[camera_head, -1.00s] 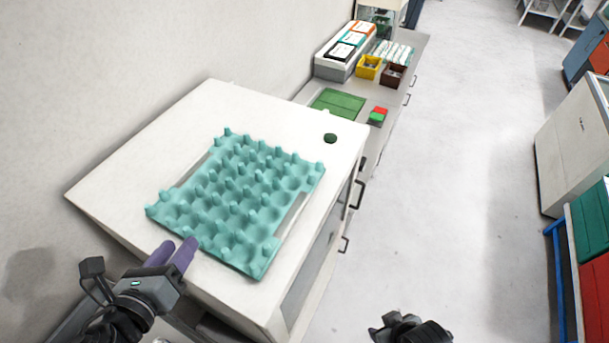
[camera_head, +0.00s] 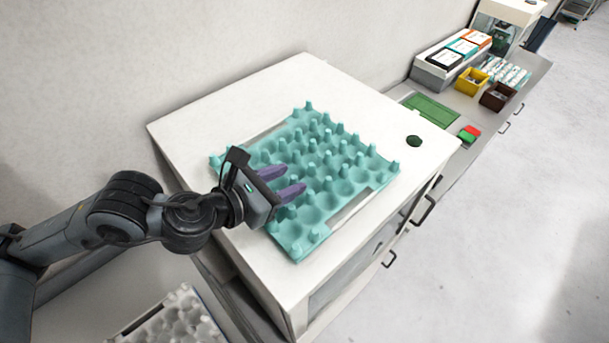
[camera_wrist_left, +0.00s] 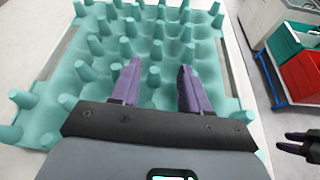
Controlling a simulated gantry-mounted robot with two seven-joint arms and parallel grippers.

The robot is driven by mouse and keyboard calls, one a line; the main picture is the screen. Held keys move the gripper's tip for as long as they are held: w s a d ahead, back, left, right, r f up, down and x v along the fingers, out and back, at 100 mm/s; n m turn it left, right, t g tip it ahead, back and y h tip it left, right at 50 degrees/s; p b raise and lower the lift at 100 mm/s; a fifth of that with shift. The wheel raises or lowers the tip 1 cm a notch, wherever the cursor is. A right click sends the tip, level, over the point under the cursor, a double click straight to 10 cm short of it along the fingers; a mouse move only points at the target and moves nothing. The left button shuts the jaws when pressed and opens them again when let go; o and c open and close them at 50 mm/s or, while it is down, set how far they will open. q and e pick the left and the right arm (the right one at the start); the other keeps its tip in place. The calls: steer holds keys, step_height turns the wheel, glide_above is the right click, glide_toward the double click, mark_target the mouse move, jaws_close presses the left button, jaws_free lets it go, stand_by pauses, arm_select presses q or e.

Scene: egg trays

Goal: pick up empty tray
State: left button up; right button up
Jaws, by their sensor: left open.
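The empty teal egg tray (camera_head: 345,170) lies flat on the white cabinet top, with no eggs in its cups. It also fills much of the left wrist view (camera_wrist_left: 125,50). My left gripper (camera_head: 286,181) is open, with its two purple fingers over the near left part of the tray. In the left wrist view its fingers (camera_wrist_left: 160,82) are spread apart among the pegs, with nothing held between them. I cannot tell whether they touch the tray. My right gripper (camera_wrist_left: 298,145) shows only in part at the right edge of the left wrist view.
The white cabinet top (camera_head: 310,80) is clear around the tray, apart from a dark green round spot (camera_head: 414,141). A grey-white egg tray (camera_head: 180,322) sits lower at the bottom left. A side counter holds a green mat (camera_head: 431,109), a yellow bin (camera_head: 471,82) and a dark bin (camera_head: 498,96).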

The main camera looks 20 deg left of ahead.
mark_target(310, 166)
arm_select(q)
steer(key=shift+w+d+f, duration=0.1)
steer(key=shift+w+f, duration=0.1)
steer(key=shift+w, duration=0.05)
steer(key=shift+b+x, duration=0.35)
steer(key=shift+x, duration=0.8)
steer(key=shift+w+r+b+x, duration=0.1)
steer(key=shift+r+b+x, duration=0.05)
steer(key=shift+x, duration=0.75)
steer(key=shift+w+r+b+x, duration=0.1)
steer(key=shift+r+b+x, duration=0.1)
steer(key=shift+x, duration=0.7)
steer(key=shift+w+r+b+x, duration=0.1)
steer(key=shift+b+x, duration=0.05)
steer(key=shift+x, duration=0.75)
jaws_close()
